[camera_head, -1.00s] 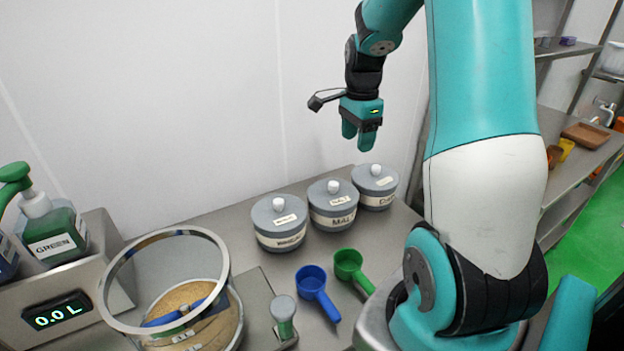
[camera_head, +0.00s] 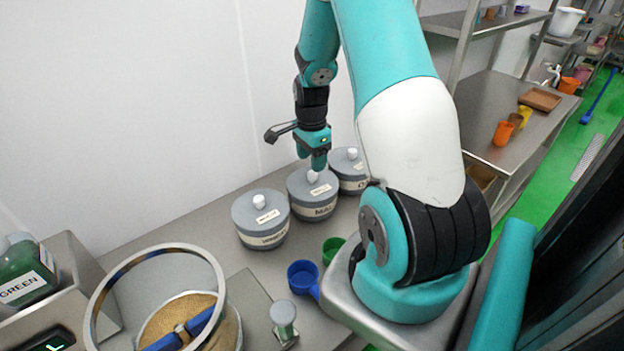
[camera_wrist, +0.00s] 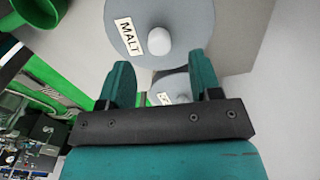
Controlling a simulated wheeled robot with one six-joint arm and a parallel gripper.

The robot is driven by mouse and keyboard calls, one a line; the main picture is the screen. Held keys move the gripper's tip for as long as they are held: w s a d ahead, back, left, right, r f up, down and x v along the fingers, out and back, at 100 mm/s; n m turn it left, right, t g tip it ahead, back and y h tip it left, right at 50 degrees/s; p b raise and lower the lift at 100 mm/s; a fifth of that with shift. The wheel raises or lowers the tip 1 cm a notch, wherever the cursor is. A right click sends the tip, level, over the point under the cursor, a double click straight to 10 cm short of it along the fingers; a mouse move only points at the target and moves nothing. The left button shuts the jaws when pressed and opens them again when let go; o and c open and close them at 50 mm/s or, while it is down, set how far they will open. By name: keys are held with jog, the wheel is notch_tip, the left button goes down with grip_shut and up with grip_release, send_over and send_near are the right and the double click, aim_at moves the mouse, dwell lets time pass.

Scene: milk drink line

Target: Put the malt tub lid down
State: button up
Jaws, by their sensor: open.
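The malt tub (camera_head: 314,207) is a grey tub with a pale label in the middle of a row of three. The malt tub lid (camera_head: 307,184) sits on it, with a white knob (camera_head: 312,176) on top. My gripper (camera_head: 319,165) is right at the knob from above and partly overlaps it in the head view. In the wrist view my gripper (camera_wrist: 160,75) has its two fingers apart with nothing between them. The lid (camera_wrist: 185,20) with its MALT label and knob (camera_wrist: 159,41) lies just beyond the fingertips.
A lidded tub (camera_head: 261,222) stands to the left and another (camera_head: 348,172) to the right, close beside the malt tub. A blue scoop (camera_head: 302,276) and a green scoop (camera_head: 333,248) lie in front. A ring-topped container (camera_head: 100,290) of tan powder stands front left.

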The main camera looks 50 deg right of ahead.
aim_at(312, 179)
jog(key=shift+s+d+f+p, duration=0.1)
jog(key=shift+f+p, duration=1.1)
jog(key=shift+f, duration=1.65)
jog(key=shift+c, duration=0.5)
grip_shut()
